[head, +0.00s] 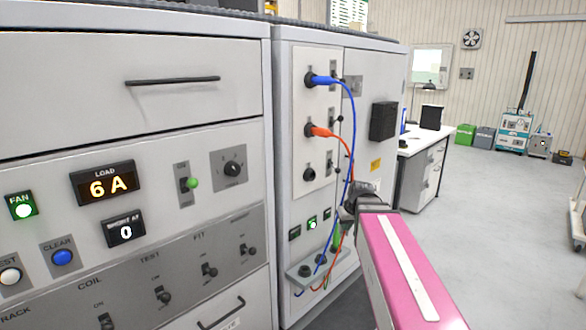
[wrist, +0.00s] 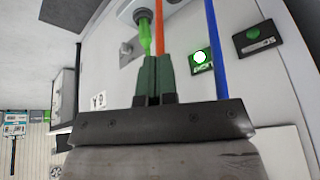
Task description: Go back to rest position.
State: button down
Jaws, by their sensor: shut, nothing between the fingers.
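My gripper (head: 350,205) is at the end of my pink and grey arm, close in front of the right cabinet's panel in the head view. In the wrist view its dark green fingers (wrist: 154,77) are shut with nothing held. A bright green plug (wrist: 144,36) sits just past the fingertips; I cannot tell whether they touch. The orange cable (wrist: 159,30) and blue cable (wrist: 213,40) run close by. In the head view the blue plug (head: 318,79) and orange plug (head: 320,131) are in upper sockets, their cables hanging past my gripper.
The left cabinet (head: 190,117) carries switches and displays reading 6 A and 0. A small ledge (head: 312,270) juts from the right cabinet below the cables. A white desk (head: 425,145) stands behind. Open floor (head: 490,205) lies to the right.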

jog(key=s+f+m+g+h, duration=0.1)
jog(key=s+f+g, duration=0.1)
jog(key=s+f, duration=0.4)
jog(key=s+f+m+g, duration=0.1)
jog(key=s+f+g, duration=0.1)
jog(key=s+f, duration=0.5)
notch_tip(320, 180, down, 5)
jog(key=shift+s+a+r+m+h, duration=0.1)
jog(key=shift+s+a+m+h, duration=0.1)
jog(key=shift+a+m+h, duration=0.15)
dwell(0.8)
